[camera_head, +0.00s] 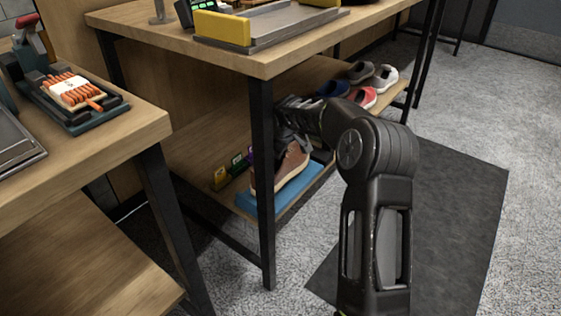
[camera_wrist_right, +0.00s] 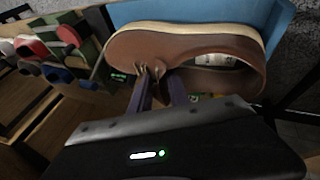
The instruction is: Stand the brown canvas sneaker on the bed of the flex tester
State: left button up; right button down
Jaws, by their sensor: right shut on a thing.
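The brown canvas sneaker (camera_head: 292,166) is on the lower shelf, at a blue mat or tray (camera_head: 245,205), partly hidden by the table leg and my right arm. In the right wrist view the sneaker (camera_wrist_right: 190,50) shows its brown upper, pale sole edge and open collar. My right gripper (camera_wrist_right: 152,72) is shut on its upper near the laces. Whether the sole touches the blue surface (camera_wrist_right: 215,12) cannot be told. My left gripper is not in view.
More shoes, including a red one (camera_head: 364,97) and a grey one (camera_head: 383,78), sit further back on the shelf. A black table leg (camera_head: 263,180) stands close to my right arm. A second table (camera_head: 90,150) is at left. A dark floor mat (camera_head: 450,220) is clear.

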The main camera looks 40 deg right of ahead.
notch_tip(320, 180, down, 4)
jog(key=shift+r+b, duration=0.1)
jog(key=shift+b, duration=0.7)
jog(key=c, duration=1.2)
grip_release()
jog(key=shift+c, duration=0.2)
